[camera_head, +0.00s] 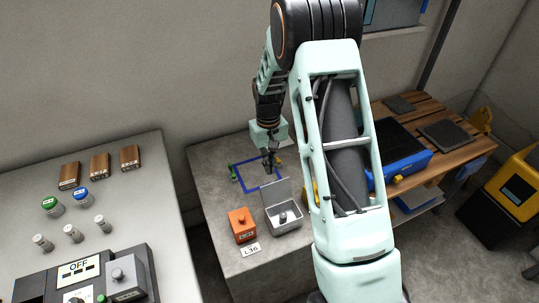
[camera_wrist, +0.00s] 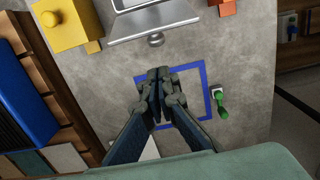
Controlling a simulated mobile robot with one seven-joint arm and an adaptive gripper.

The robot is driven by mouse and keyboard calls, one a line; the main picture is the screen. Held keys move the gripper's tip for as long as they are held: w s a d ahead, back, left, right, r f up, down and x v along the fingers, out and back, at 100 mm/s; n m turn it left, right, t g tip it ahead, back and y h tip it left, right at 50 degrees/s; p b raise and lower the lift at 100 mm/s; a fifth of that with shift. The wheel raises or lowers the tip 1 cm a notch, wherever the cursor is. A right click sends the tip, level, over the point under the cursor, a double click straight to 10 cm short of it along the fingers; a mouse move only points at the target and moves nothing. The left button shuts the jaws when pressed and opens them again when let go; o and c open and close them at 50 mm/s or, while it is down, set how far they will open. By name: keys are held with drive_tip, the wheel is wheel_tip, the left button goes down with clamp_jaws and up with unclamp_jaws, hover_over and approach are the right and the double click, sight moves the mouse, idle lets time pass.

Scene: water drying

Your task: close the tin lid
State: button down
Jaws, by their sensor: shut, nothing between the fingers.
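The grey tin (camera_head: 285,228) stands on the grey bench. Its lid (camera_head: 280,191) is raised and stands up on the side nearer my gripper. My gripper (camera_head: 270,168) is shut and empty, behind the tin and apart from the lid. In the wrist view, the closed fingertips (camera_wrist: 160,76) are over the blue square outline (camera_wrist: 207,95).
An orange box (camera_head: 242,225) stands left of the tin, with a label card (camera_head: 250,249) in front. A green-handled item (camera_wrist: 221,105) sits beside the blue outline. A yellow object (camera_wrist: 68,22) and a blue case (camera_wrist: 22,100) are at left in the wrist view.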

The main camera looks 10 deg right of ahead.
sight(275, 190)
drive_tip(key=shift+s+d+r, duration=0.1)
drive_tip(key=shift+s+d, duration=0.1)
drive_tip(key=shift+s, duration=0.75)
drive_tip(key=shift+s+d+r, duration=0.1)
drive_tip(key=shift+s+d, duration=0.05)
drive_tip(key=shift+s, duration=0.75)
